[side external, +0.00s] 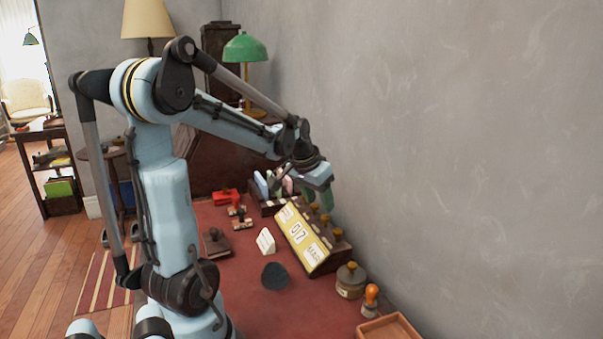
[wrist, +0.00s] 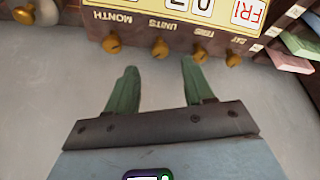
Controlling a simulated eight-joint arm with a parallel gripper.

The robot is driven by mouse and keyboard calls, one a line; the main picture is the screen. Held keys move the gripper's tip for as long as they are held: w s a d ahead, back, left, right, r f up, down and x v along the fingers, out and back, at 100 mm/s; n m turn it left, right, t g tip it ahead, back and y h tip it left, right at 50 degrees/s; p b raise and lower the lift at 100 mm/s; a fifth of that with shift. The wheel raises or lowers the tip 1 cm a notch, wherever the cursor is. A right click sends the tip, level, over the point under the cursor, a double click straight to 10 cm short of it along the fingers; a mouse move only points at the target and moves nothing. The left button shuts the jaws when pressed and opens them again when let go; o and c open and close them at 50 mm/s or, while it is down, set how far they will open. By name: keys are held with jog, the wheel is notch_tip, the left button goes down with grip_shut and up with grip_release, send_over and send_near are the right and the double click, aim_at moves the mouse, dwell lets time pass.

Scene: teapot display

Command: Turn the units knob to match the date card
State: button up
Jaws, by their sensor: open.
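The yellow-faced perpetual calendar (side external: 292,226) stands tilted on the red desk, its middle window reading about 07. In the wrist view its face is upside down, with labels MONTH, UNITS, TENS and DAY. The brass units knob (wrist: 160,48) sits under the UNITS label. My gripper (wrist: 159,70) is open and empty. Its two green fingertips lie just short of the units knob, one to each side of it in the picture. In the side view my gripper (side external: 326,200) is behind the calendar. The white date card (side external: 266,241) stands in front of it; its writing is too small to read.
The month knob (wrist: 112,43), tens knob (wrist: 200,54) and day knob (wrist: 233,59) flank the units knob closely. Coloured cards (side external: 263,186) in a holder stand beside the calendar's far end. A round pot (side external: 350,282) stands at its near end. The grey wall is close behind.

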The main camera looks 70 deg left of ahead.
jog(key=v, duration=0.6)
jog(key=shift+s+r, duration=0.2)
jog(key=shift+r, duration=0.1)
jog(key=shift+d, duration=0.1)
jog(key=d+f+m+t+h, duration=0.1)
jog(key=d+f+m, duration=0.1)
jog(key=d, duration=0.9)
jog(key=d+f+m+t, duration=0.2)
jog(key=d+f, duration=0.1)
jog(key=d, duration=0.9)
jog(key=shift+s+d+m+h, duration=0.2)
jog(key=shift+d+m+h, duration=0.1)
jog(key=shift+h, duration=0.1)
jog(key=shift+a, duration=0.1)
